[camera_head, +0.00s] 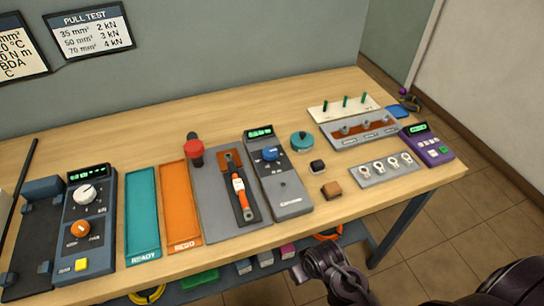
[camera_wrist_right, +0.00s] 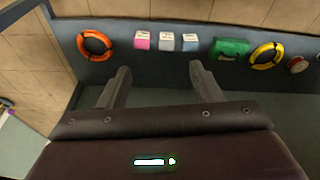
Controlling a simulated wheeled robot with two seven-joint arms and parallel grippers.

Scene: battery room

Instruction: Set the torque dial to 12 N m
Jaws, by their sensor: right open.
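A dark blue unit (camera_head: 88,222) stands at the left of the bench, with a lit green display, a white knob (camera_head: 84,193), an orange knob (camera_head: 81,229) and a yellow button (camera_head: 81,265). A grey unit (camera_head: 283,187) near the middle has a green display and a blue knob (camera_head: 271,153). Dial markings and display digits are too small to read, so I cannot tell which knob is the torque dial. My right gripper (camera_wrist_right: 163,84) is open and empty, below the bench's front edge in the head view (camera_head: 318,270). My left gripper is out of view.
A teal tray (camera_head: 142,213) and orange tray (camera_head: 178,204) lie between the units. A grey board holds an orange-handled tool (camera_head: 240,190) and a red knob (camera_head: 194,150). A purple meter (camera_head: 428,146) stands right. Under the bench, a shelf (camera_wrist_right: 150,72) holds rings and small boxes.

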